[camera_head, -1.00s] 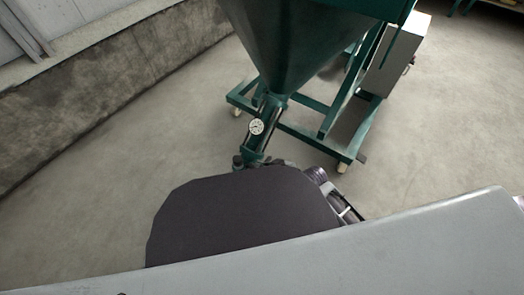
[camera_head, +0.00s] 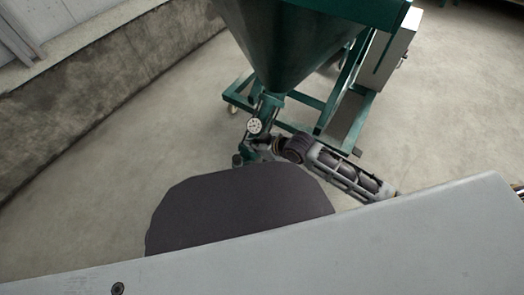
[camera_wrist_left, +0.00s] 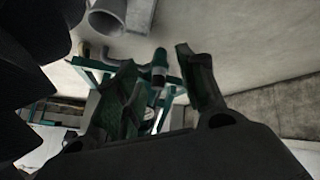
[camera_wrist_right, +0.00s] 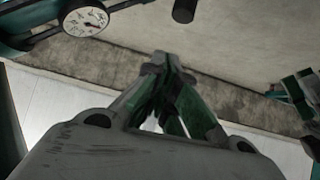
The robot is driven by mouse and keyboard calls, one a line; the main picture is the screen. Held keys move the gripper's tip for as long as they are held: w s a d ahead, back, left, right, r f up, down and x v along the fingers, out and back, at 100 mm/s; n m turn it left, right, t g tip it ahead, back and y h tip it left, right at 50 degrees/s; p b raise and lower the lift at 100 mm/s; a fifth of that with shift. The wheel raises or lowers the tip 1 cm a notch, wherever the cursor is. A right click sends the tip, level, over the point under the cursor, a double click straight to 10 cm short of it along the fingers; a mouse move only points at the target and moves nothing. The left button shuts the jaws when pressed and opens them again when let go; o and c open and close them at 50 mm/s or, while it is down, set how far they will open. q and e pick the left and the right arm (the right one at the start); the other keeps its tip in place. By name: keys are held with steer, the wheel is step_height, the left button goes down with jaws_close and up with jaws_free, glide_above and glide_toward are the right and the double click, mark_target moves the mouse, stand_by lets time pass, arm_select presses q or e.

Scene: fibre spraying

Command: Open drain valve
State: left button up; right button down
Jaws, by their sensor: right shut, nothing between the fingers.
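The green hopper (camera_head: 285,45) narrows down to an outlet pipe with a round white gauge (camera_head: 254,126); the gauge also shows in the right wrist view (camera_wrist_right: 86,20). I cannot clearly make out the drain valve; a dark green part (camera_head: 240,158) is at the pipe's lower end. My right gripper (camera_head: 256,147) is beside the pipe just below the gauge, and I cannot tell whether it touches. In the right wrist view its fingers (camera_wrist_right: 168,65) are together and empty; a dark round-ended bar (camera_wrist_right: 185,10) lies beyond them. My left gripper (camera_wrist_left: 157,57) has its fingers apart and empty.
The hopper's green wheeled frame (camera_head: 335,115) stands behind the pipe, with a grey box (camera_head: 390,55) at its right. A low stained wall (camera_head: 90,105) runs along the left. The concrete floor (camera_head: 110,190) between wall and machine is clear. A grey pipe (camera_wrist_left: 106,20) shows in the left wrist view.

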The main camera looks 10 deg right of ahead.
steer(key=d, duration=0.1)
steer(key=n+g+h+p, duration=0.1)
steer(key=p, duration=0.1)
glide_above(264, 162)
steer(key=d, duration=0.1)
step_height(264, 162, down, 3)
arm_select(q)
steer(key=shift+s+a+r+g+y, duration=0.25)
steer(key=shift+s+a+r+g, duration=0.1)
steer(key=shift+r, duration=0.2)
steer(key=shift+s+a+r+g+y, duration=0.25)
steer(key=shift+a+r, duration=0.1)
steer(key=shift+r, duration=0.15)
arm_select(e)
steer(key=shift+m+g, duration=0.5)
steer(key=d+f, duration=0.1)
steer(key=s+d+f, duration=0.1)
steer(key=d+f, duration=0.1)
steer(key=shift+d+f, duration=0.15)
steer(key=shift+f, duration=0.15)
arm_select(q)
steer(key=shift+w, duration=0.15)
arm_select(e)
steer(key=shift+f, duration=0.1)
